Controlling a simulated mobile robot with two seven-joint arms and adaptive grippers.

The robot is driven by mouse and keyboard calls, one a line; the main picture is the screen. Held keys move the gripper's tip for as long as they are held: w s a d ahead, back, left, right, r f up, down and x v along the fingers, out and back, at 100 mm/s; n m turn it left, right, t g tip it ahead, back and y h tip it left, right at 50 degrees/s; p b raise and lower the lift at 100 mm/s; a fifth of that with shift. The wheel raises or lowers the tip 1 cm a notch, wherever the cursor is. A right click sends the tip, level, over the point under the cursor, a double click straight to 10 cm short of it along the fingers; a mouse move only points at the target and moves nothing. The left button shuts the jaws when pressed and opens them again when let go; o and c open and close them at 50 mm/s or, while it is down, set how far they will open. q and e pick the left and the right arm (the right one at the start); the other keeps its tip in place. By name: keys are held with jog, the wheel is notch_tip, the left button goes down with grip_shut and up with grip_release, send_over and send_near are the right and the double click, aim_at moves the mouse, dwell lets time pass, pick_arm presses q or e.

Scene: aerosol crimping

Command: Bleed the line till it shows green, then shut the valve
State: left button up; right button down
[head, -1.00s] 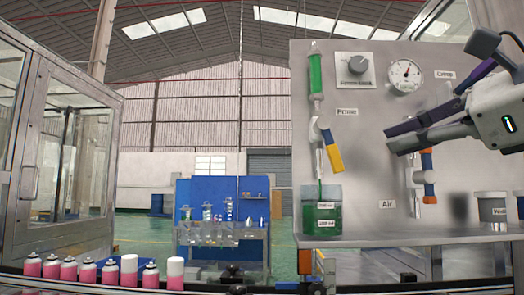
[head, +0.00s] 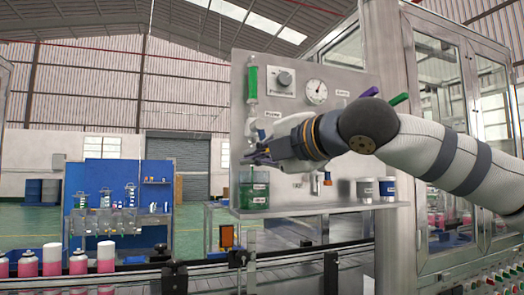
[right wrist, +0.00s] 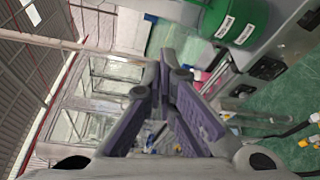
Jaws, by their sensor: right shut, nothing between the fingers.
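The grey panel (head: 360,88) stands right of centre in the head view. A vertical tube (head: 252,82) at its upper left shows green. Below it, the white prime valve (head: 257,130) is mostly behind my right gripper, and its yellow lever cannot be made out. A beaker of green liquid (head: 253,192) stands below on the shelf; it also shows at the top of the right wrist view (right wrist: 235,20). My right gripper (head: 254,158) is shut and empty, in front of the prime valve area. Contact cannot be told. My left gripper is not in view.
A dial knob (head: 285,78) and a round gauge (head: 316,91) sit on the upper panel. The air valve (head: 327,179) is partly hidden. Two cups (head: 365,189) stand right on the shelf. Pink cans (head: 52,260) line the conveyor at lower left.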

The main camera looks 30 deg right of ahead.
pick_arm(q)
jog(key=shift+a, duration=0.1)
pick_arm(e)
jog(key=w+d, duration=0.1)
jog(key=w, duration=0.1)
jog(key=w+d, duration=0.1)
jog(key=d, duration=0.1)
jog(key=shift+w+r, duration=0.35)
jog(key=shift+r, duration=0.05)
jog(key=shift+w+f, duration=0.1)
